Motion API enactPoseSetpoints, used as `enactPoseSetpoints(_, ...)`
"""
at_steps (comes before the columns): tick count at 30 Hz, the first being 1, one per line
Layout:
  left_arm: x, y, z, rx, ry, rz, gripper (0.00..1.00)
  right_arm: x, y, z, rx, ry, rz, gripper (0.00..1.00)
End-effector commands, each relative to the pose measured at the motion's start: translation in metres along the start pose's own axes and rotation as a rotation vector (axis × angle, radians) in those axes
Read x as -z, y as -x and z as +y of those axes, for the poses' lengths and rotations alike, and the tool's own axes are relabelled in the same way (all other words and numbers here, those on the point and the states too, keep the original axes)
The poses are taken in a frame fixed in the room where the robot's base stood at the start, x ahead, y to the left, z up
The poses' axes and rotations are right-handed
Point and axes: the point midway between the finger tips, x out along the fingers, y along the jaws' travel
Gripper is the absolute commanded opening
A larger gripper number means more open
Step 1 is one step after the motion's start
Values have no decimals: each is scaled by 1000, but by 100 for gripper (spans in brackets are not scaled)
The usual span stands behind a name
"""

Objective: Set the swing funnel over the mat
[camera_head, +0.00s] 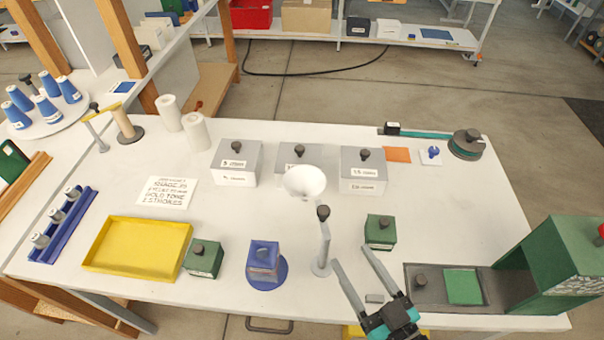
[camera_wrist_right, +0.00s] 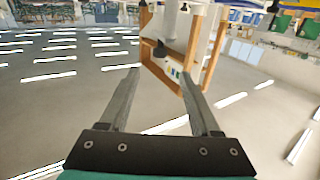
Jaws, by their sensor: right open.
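The swing funnel (camera_head: 304,180), a white cone, hangs on an upright grey post (camera_head: 322,252) with a dark knob (camera_head: 323,213) on it. In the head view the cone is behind the post, in front of the grey boxes. A green square mat (camera_head: 463,286) lies on the grey base of the green press at right, well away from the funnel. My right gripper (camera_head: 352,257) is open and empty, just right of the post and apart from it. Its open fingers (camera_wrist_right: 161,70) also show in the wrist view. My left gripper is out of view.
A blue block (camera_head: 264,255) on a blue disc stands left of the post. Green knobbed blocks (camera_head: 380,232) (camera_head: 203,259) flank them. Several grey-lidded boxes (camera_head: 237,163) stand behind. A yellow tray (camera_head: 137,246) is at left. Tabletop between post and press is partly clear.

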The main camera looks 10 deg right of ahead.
Motion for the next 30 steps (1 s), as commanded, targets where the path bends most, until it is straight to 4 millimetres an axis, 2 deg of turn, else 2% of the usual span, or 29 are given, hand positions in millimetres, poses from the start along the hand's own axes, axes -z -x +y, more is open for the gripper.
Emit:
enactPoseSetpoints(4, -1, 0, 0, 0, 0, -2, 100, 0, -3, 0, 0, 0, -1, 64)
enactPoseSetpoints(8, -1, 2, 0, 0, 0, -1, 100, 0, -15, 0, -1, 0, 1, 64)
enactPoseSetpoints(30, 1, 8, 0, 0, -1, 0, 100, 0, -132, 0, -1, -1, -1, 64)
